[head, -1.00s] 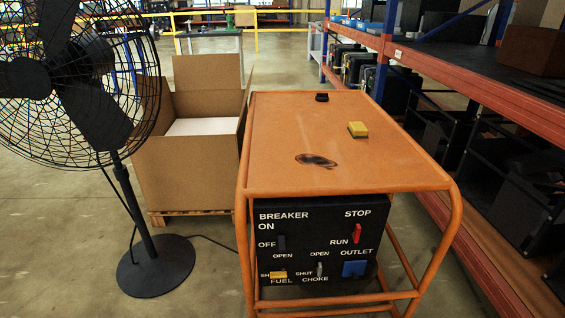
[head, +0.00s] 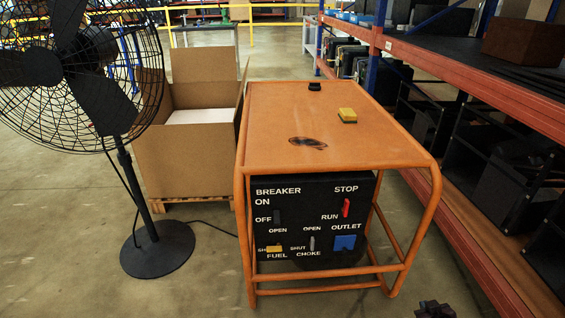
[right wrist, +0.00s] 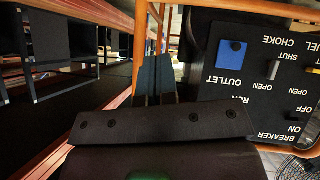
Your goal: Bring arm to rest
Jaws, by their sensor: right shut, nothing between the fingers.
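My right gripper (head: 435,309) shows at the bottom edge of the head view, right of the orange-framed generator (head: 335,160) and apart from it. In the right wrist view its two fingers (right wrist: 157,78) are together with nothing between them. The black control panel (head: 300,254) faces me, with a red switch (head: 346,208), a blue outlet (head: 344,242), a yellow fuel lever (head: 274,249) and a grey choke lever (head: 312,243). The panel also shows upside down in the right wrist view (right wrist: 250,112), to the right of the fingers. My left gripper is out of view.
A black fan (head: 155,252) stands on the left, beside an open cardboard box (head: 185,155) on a pallet. Orange shelving (head: 470,95) runs along the right. Front floor is clear.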

